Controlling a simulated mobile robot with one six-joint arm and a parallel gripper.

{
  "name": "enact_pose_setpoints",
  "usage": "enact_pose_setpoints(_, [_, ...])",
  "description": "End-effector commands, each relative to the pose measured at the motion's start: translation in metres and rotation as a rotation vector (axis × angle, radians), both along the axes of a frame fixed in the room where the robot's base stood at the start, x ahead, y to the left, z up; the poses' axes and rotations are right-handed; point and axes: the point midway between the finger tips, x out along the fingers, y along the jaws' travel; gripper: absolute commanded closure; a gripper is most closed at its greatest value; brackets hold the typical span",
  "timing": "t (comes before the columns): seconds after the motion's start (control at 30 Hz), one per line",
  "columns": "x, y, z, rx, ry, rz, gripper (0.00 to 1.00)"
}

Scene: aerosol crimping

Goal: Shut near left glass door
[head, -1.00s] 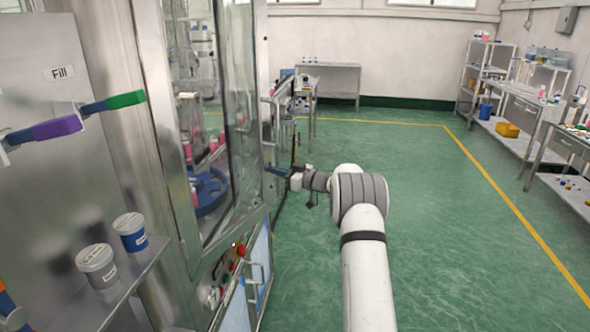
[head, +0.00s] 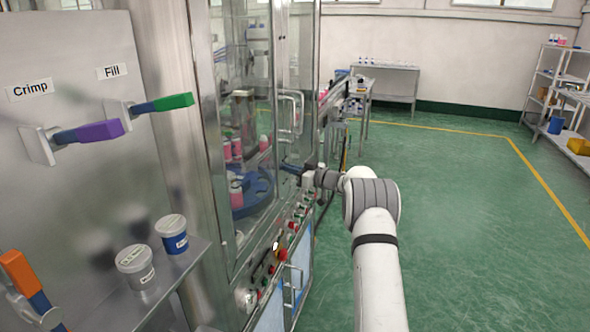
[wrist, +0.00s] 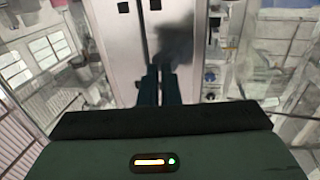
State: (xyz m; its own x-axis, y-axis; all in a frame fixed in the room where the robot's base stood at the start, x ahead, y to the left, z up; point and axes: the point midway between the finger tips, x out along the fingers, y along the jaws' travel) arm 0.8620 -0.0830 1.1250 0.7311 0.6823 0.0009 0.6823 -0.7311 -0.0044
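The near left glass door (head: 244,130) is a tall clear pane in a steel frame on the front of the machine in the head view. Whether it is fully closed or slightly ajar is hard to tell through the reflections. A bent metal handle (head: 297,115) shows by the glass. My gripper (head: 287,167) is at the machine front, its blue fingers pointing left toward the glass, below that handle. In the wrist view the fingers (wrist: 159,72) are close together with nothing seen between them, facing a steel panel. Contact with the door cannot be made out.
Buttons and knobs (head: 277,247) line the sloped panel below the door. Two labelled jars (head: 136,262) stand on a steel shelf at lower left, near the coloured lever handles (head: 90,131). Green floor (head: 450,220) to the right is clear.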

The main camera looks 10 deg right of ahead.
Motion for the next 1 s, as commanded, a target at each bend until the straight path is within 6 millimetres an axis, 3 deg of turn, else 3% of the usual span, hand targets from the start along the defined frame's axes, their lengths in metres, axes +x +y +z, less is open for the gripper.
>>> enact_pose_setpoints(0.03, [0.002,0.009,0.009,0.002,-0.014,0.009,1.00])
enact_pose_setpoints(0.37, [-0.001,0.002,0.012,0.003,-0.016,0.010,1.00])
enact_pose_setpoints(0.57, [-0.017,-0.030,0.008,0.005,-0.011,0.007,1.00])
enact_pose_setpoints(0.8, [-0.050,-0.081,0.002,0.004,-0.009,0.003,1.00])
enact_pose_setpoints(1.0, [-0.068,-0.107,0.001,0.004,-0.006,0.004,1.00])
